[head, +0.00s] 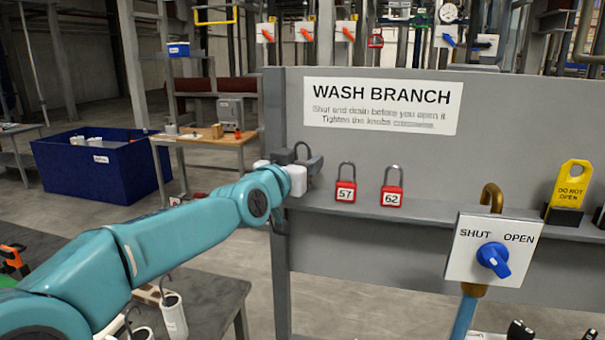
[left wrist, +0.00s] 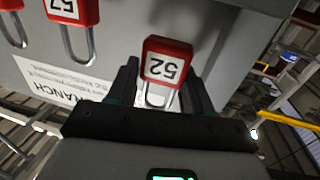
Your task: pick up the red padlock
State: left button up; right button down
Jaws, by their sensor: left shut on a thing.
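A red padlock with a white label reading 52 (left wrist: 167,62) sits between the two fingers of my left gripper (left wrist: 161,88) in the left wrist view. The fingers are shut on it, with its shackle towards the palm. In the head view my left gripper (head: 304,162) is at the left end of the grey panel's ledge and hides the padlock's body; a dark shackle arch shows above it. Two more red padlocks, 57 (head: 346,190) and 62 (head: 391,195), stand upright on the ledge to the right. My right gripper is not in view.
The grey panel (head: 500,140) carries a WASH BRANCH sign (head: 380,106). A blue-handled valve plate (head: 492,250) and a yellow DO NOT OPEN tag (head: 570,185) are to the right. A blue bin (head: 95,170) and wooden-topped bench (head: 205,135) stand behind left.

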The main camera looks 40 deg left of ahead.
aim_at(305, 144)
pick_arm(q)
notch_tip(305, 144, up, 4)
jog(key=shift+r+p, duration=0.25)
jog(key=shift+p, duration=1)
jog(key=s, duration=0.1)
jog(key=s+d, duration=0.1)
jog(key=s, duration=0.1)
jog(key=shift+d+f, duration=0.3)
jog(key=shift+f, duration=0.05)
jog(key=s+d+r+p, duration=0.2)
jog(key=s+d+p, duration=0.2)
jog(key=s, duration=1)
jog(key=d, duration=0.3)
jog(key=shift+d+r, duration=0.3)
jog(key=shift+d, duration=0.1)
jog(key=shift+s, duration=0.1)
